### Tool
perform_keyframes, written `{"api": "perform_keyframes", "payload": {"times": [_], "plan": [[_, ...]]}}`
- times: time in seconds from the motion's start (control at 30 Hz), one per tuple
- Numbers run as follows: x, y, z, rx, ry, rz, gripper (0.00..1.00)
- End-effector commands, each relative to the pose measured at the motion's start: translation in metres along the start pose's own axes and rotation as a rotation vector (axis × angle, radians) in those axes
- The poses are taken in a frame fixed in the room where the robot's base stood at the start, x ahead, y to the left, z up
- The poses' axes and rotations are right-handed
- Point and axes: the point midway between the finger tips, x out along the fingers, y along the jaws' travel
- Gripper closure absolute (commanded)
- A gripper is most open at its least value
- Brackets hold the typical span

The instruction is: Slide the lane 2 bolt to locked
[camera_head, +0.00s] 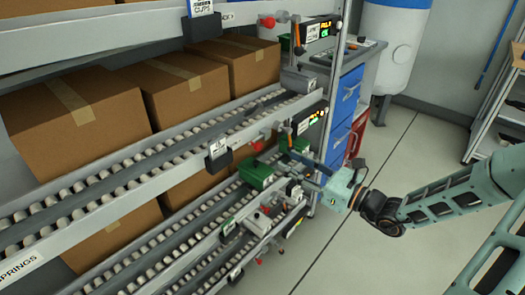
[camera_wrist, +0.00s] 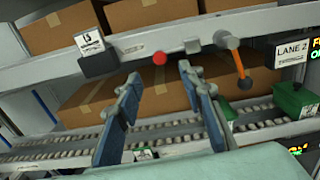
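The lane 2 label (camera_wrist: 292,50) sits on the front rail at the right of the wrist view. Left of it on this rail is a grey fitting (camera_wrist: 225,41) with an orange handle (camera_wrist: 243,80) hanging down. A red ball knob (camera_wrist: 160,58) is further left; it also shows in the head view (camera_head: 258,145). I cannot tell which of these parts is the bolt, or read its position. My gripper (camera_wrist: 158,73) is open and empty, its fingertips framing the space just below the red knob. In the head view my gripper (camera_head: 303,168) is at the rack's front, below the lit display (camera_head: 310,119).
Cardboard boxes (camera_head: 185,82) fill the roller lanes. A green bin (camera_head: 255,174) is beside my gripper; a green bin (camera_wrist: 295,98) also shows at the right of the wrist view. A black tag holder (camera_wrist: 97,64) hangs on the rail at left. The floor (camera_head: 390,150) right of the rack is clear.

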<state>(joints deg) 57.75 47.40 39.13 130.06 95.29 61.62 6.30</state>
Motion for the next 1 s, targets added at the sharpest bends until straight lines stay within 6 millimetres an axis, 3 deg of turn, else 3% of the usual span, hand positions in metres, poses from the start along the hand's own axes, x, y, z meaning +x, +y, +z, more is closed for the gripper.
{"api": "perform_keyframes", "payload": {"times": [0.3,0.5,0.93,1.0], "plan": [[0.060,0.002,-0.004,-0.002,0.002,0.006,0.64],[0.088,0.002,-0.003,-0.003,0.004,0.005,0.64],[0.098,0.001,-0.002,-0.002,0.005,0.003,0.64],[0.098,0.001,-0.002,-0.002,0.005,0.003,0.72]]}}
